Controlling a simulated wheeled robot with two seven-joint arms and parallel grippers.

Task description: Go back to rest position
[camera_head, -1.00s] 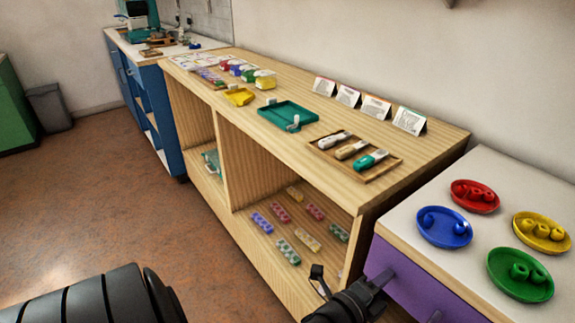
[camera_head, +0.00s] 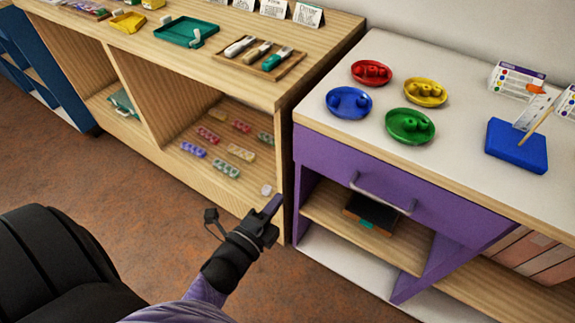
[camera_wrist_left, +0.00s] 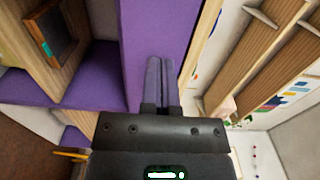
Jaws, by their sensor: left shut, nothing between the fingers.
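My left gripper (camera_head: 272,207) is in the lower middle of the head view, in front of the gap between the wooden shelf and the purple cabinet. Its fingers (camera_wrist_left: 162,82) are together with nothing between them in the left wrist view, where the purple cabinet front (camera_wrist_left: 155,30) lies beyond them. It holds nothing. My right gripper is in neither view.
The purple cabinet (camera_head: 325,158) has a drawer handle (camera_head: 383,194) facing me. Red (camera_head: 371,73), yellow (camera_head: 425,92), blue (camera_head: 348,103) and green (camera_head: 410,126) bowls stand on its white top. The wooden shelf (camera_head: 270,91) stands left of it. Open floor (camera_head: 150,215) lies in front.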

